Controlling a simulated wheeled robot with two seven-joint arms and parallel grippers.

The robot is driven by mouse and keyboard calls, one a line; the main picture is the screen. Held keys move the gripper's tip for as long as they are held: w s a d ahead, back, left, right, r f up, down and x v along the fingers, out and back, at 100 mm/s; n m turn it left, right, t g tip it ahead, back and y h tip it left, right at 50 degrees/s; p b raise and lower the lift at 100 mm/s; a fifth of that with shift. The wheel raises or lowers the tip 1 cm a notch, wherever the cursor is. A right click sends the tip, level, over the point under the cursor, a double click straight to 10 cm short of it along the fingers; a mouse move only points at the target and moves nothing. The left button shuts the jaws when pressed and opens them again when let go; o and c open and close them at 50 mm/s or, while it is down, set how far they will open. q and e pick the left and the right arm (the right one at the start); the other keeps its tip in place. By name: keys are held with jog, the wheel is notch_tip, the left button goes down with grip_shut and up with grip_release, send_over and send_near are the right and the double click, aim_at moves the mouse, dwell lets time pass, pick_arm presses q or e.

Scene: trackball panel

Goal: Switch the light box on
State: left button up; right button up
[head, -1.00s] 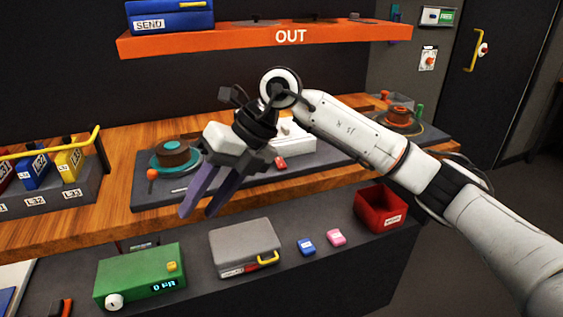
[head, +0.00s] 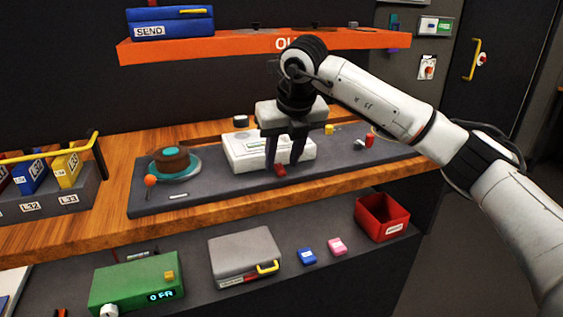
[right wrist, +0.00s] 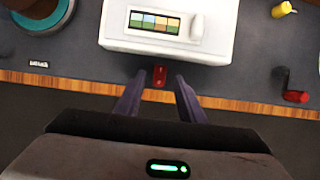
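The light box (head: 238,155) is a white box on the dark panel mat on the wooden bench. In the right wrist view the box (right wrist: 210,45) has a window of coloured squares and a pale raised bar on top. A small red switch (head: 280,171) sits at its front edge; it also shows in the right wrist view (right wrist: 159,76). My right gripper (head: 284,163) points down over the box's front edge. Its fingers are apart, one on each side of the red switch in the right wrist view, with nothing held. I cannot tell whether they touch anything. My left gripper is out of view.
A trackball unit (head: 172,163) with an orange knob (head: 150,181) stands at the mat's left. A yellow knob (head: 329,129) and red handle (head: 369,140) are at right. The orange shelf (head: 200,48) hangs above. A grey case (head: 240,250) and red bin (head: 378,222) sit below.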

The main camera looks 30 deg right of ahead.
jog(key=shift+x, duration=0.8)
grip_shut()
jog(key=shift+r, duration=0.15)
jog(key=g+p, duration=0.1)
jog(key=p, duration=0.2)
jog(key=w+g+p, duration=0.1)
jog(key=p, duration=0.3)
jog(key=g+p, duration=0.1)
jog(key=p, duration=0.3)
jog(key=shift+w+r+g+y, duration=0.15)
jog(key=shift+r+g+y, duration=0.15)
jog(key=shift+g, duration=0.1)
pick_arm(q)
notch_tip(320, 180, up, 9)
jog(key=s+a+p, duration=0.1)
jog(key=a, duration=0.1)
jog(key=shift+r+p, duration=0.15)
jog(key=shift+p, duration=0.2)
pick_arm(e)
jog(key=shift+w+d+f+g, duration=0.1)
jog(key=shift+w+f+g, duration=0.1)
jog(key=shift+g, duration=0.5)
